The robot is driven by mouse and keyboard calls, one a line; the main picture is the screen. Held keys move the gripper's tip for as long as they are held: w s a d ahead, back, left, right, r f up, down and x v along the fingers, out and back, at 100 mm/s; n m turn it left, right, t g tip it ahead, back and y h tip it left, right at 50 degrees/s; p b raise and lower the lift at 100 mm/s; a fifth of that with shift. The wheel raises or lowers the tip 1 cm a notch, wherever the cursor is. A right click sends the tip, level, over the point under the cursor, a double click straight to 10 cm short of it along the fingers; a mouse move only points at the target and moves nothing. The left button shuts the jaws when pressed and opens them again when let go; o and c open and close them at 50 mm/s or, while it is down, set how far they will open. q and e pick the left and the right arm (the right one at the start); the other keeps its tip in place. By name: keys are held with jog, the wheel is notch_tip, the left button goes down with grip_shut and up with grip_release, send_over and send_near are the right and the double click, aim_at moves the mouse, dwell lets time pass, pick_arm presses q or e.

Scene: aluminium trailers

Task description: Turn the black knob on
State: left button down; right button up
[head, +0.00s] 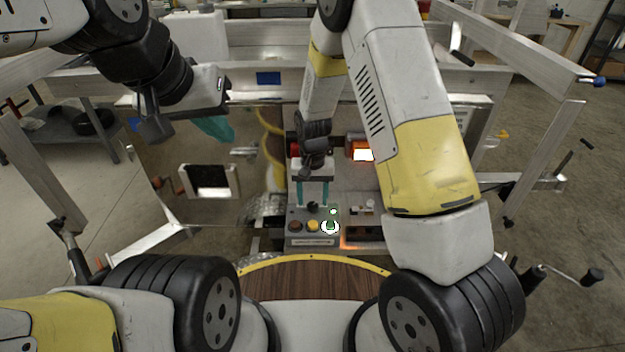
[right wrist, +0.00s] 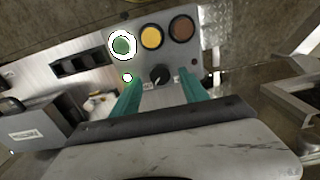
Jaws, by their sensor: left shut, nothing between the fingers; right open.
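The black knob (right wrist: 160,75) sits on a grey control panel (right wrist: 212,35) and shows between the two teal fingers of my right gripper (right wrist: 160,92) in the right wrist view. The fingers are open, one on each side of the knob; I cannot tell whether they touch it. In the head view the knob (head: 313,206) is small, just below the fingertips of my right gripper (head: 313,198). My left gripper (head: 212,128) is at the upper left in the head view, far from the panel, its teal fingers shut and empty.
The panel also carries a lit green button (right wrist: 122,45), a yellow button (right wrist: 152,37) and a reddish-brown button (right wrist: 182,28). An orange-lit box (head: 362,150) stands behind. Aluminium trailer frames (head: 545,60) surround the area.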

notch_tip(320, 180, up, 6)
dwell(0.5)
jog(key=shift+r, duration=0.25)
notch_tip(320, 180, up, 8)
jog(key=t+y, duration=0.1)
send_over(313, 204)
jog(key=s+d, duration=0.1)
jog(key=d, duration=0.2)
jog(key=s+d+r+t+y, duration=0.1)
jog(key=s+d+r, duration=0.3)
jog(key=r, duration=0.6)
jog(key=s+d+r+t, duration=0.2)
jog(key=s+d+r, duration=0.1)
jog(key=s+r, duration=0.2)
jog(key=s+d+r+t, duration=0.2)
jog(key=s+r, duration=0.3)
jog(key=s, duration=0.5)
jog(key=shift+d+r+n, duration=0.15)
jog(key=shift+d+n, duration=0.25)
jog(key=shift+d, duration=0.45)
